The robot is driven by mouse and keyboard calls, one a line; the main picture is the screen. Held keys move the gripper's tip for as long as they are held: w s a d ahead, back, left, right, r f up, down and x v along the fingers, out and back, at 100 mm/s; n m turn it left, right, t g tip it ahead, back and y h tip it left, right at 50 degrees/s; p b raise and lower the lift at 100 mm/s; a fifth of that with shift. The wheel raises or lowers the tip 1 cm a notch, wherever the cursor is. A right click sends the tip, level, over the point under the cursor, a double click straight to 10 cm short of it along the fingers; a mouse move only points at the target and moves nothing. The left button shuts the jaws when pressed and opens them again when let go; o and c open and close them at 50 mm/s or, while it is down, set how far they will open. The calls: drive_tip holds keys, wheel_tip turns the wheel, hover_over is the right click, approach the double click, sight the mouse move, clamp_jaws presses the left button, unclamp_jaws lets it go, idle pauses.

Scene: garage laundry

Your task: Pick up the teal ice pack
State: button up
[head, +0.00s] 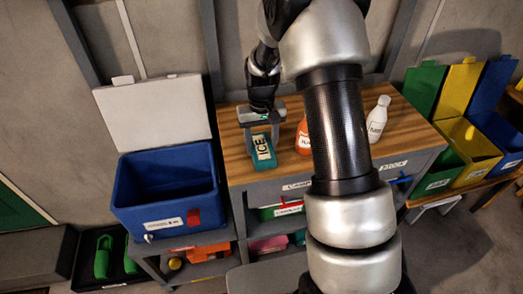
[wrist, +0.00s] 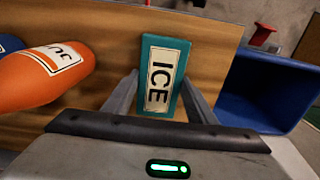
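The teal ice pack (head: 263,153) with a white "ICE" label stands on the wooden bench top near its left end. It also shows in the wrist view (wrist: 174,48). My gripper (head: 263,130) is above and around it. In the wrist view my gripper (wrist: 160,90) has its two fingers spread, one on each side of the ice pack's near part. A small gap shows beside the fingers; whether either finger touches the pack is not clear.
An orange bottle (head: 303,136) stands right of the ice pack, and a white bottle (head: 378,118) farther right. An open blue cooler (head: 160,210) with its white lid up is left of the bench (head: 235,165). Green, yellow and blue bins (head: 468,140) are at the far right.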

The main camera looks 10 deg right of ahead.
drive_tip(key=c, duration=0.4)
drive_tip(key=shift+r, duration=0.1)
